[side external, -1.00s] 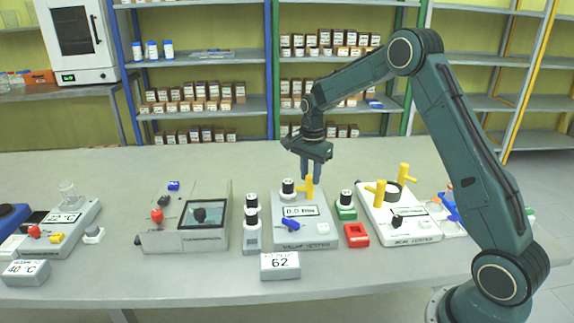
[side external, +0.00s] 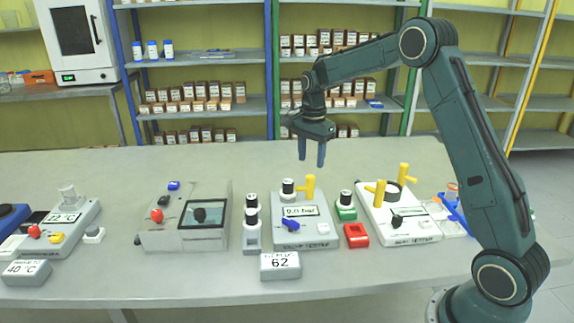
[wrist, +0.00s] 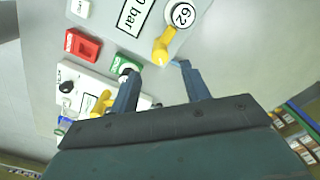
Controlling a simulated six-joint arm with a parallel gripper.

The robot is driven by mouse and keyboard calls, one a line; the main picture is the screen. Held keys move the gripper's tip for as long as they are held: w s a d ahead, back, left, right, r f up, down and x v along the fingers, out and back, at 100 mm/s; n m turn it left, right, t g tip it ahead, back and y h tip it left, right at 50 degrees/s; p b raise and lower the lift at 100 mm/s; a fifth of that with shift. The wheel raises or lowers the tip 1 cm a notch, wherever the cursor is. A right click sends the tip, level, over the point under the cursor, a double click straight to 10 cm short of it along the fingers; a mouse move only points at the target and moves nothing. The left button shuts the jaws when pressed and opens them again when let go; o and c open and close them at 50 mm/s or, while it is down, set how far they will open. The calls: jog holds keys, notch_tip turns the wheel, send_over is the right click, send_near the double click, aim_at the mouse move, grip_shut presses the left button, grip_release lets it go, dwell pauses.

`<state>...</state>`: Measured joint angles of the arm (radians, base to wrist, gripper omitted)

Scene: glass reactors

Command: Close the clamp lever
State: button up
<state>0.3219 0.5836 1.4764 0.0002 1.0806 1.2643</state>
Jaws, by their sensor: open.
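A yellow lever (side external: 309,187) stands on the grey pressure tester (side external: 303,236), beside a black-and-white capped vial (side external: 288,188). It has an upright part and a short arm pointing left. The tester's display (side external: 300,211) seems to read 9.0 bar. My gripper (side external: 312,160) is open and empty, fingers down, above and slightly behind the yellow lever and apart from it. In the wrist view the yellow lever (wrist: 164,46) lies just beyond the two fingertips (wrist: 158,70), with the vial marked 62 (wrist: 181,14) near it.
A second tester (side external: 405,230) with two yellow levers stands to the right. Between them are a green holder (side external: 346,212) with a vial and a red block (side external: 356,235). A block marked 62 (side external: 280,265) is in front. The bench behind is clear.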

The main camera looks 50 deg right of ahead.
aim_at(311, 177)
notch_tip(311, 177, up, 8)
dwell(0.4)
jog(key=shift+r, duration=0.1)
jog(key=s+a+r+n+t, duration=0.1)
jog(key=s+a+r+n, duration=0.35)
jog(key=s, duration=0.35)
jog(key=s+a+r+n+t, duration=0.2)
jog(key=s+a+r+n, duration=0.25)
jog(key=s+a, duration=0.2)
jog(key=s+a+f+n+t, duration=0.1)
jog(key=s+f+n, duration=0.1)
jog(key=s, duration=0.3)
jog(key=s+a+f+n, duration=0.1)
jog(key=s+a+n, duration=0.1)
jog(key=s+n, duration=0.2)
jog(key=s+a+f+n+t, duration=0.1)
jog(key=s+a+f+n, duration=0.1)
jog(key=s, duration=0.5)
jog(key=shift+s+a+f+n+t, duration=0.15)
jog(key=shift+s+f+n+t, duration=0.2)
jog(key=shift+n, duration=0.25)
